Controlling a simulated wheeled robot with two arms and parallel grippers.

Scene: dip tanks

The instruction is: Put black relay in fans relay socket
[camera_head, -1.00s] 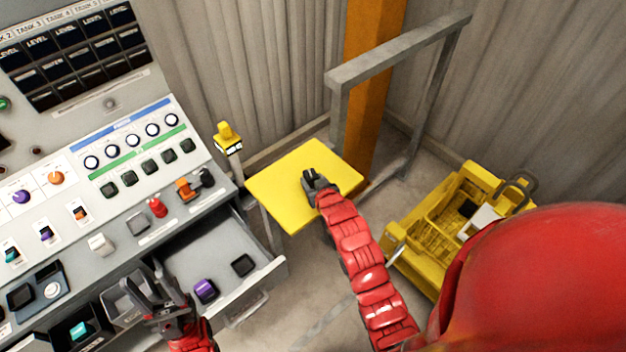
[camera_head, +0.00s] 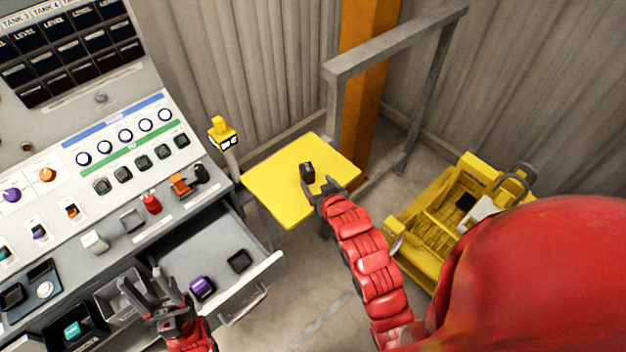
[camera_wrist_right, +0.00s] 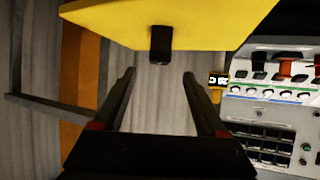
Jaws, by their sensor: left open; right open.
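A small black block (camera_head: 307,172), which looks like the black relay, stands on the yellow table (camera_head: 277,197). It also shows in the right wrist view (camera_wrist_right: 160,45), at the table's edge in that picture. My right gripper (camera_head: 323,193) is open and empty, just short of the block and apart from it; its two fingers (camera_wrist_right: 160,78) are spread in the wrist view. My left gripper (camera_head: 163,290) is open and empty by the open drawer. On the console's lower ledge, a grey socket (camera_head: 132,220) looks empty. I cannot read which socket is for fans.
Red (camera_head: 151,204), orange (camera_head: 181,186) and black (camera_head: 200,174) pieces sit along the ledge. The open drawer (camera_head: 262,273) holds a purple block (camera_head: 202,287) and a dark square piece (camera_head: 239,261). A grey frame (camera_head: 395,45) stands behind the table; a yellow cart (camera_head: 432,235) is right.

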